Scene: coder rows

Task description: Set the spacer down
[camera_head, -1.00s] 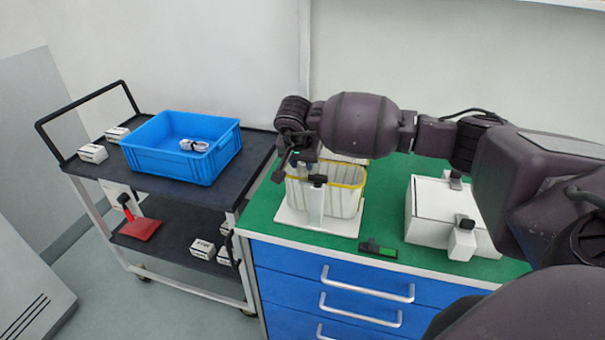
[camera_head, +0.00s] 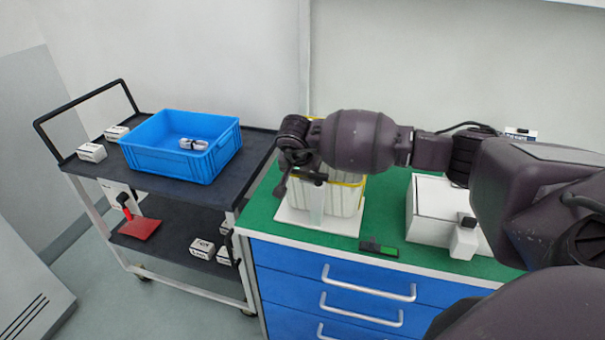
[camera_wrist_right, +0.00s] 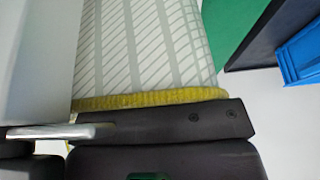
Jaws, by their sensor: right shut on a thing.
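My right gripper (camera_head: 287,182) hangs from the arm that comes in from the right, beside the left side of a white ribbed bin with a yellow rim (camera_head: 350,198). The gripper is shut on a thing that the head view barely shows. In the right wrist view a pale grey bar (camera_wrist_right: 62,131) lies across the dark gripper parts; it may be the spacer, but I cannot tell for sure. The bin's ribbed wall (camera_wrist_right: 145,45) and yellow rim (camera_wrist_right: 150,101) show close by there. My left gripper is not in view.
The bin stands on a white board (camera_head: 318,227) on the green bench top (camera_head: 262,203). A white box (camera_head: 428,213) stands to the right. A cart with a blue crate (camera_head: 172,165) is at the left.

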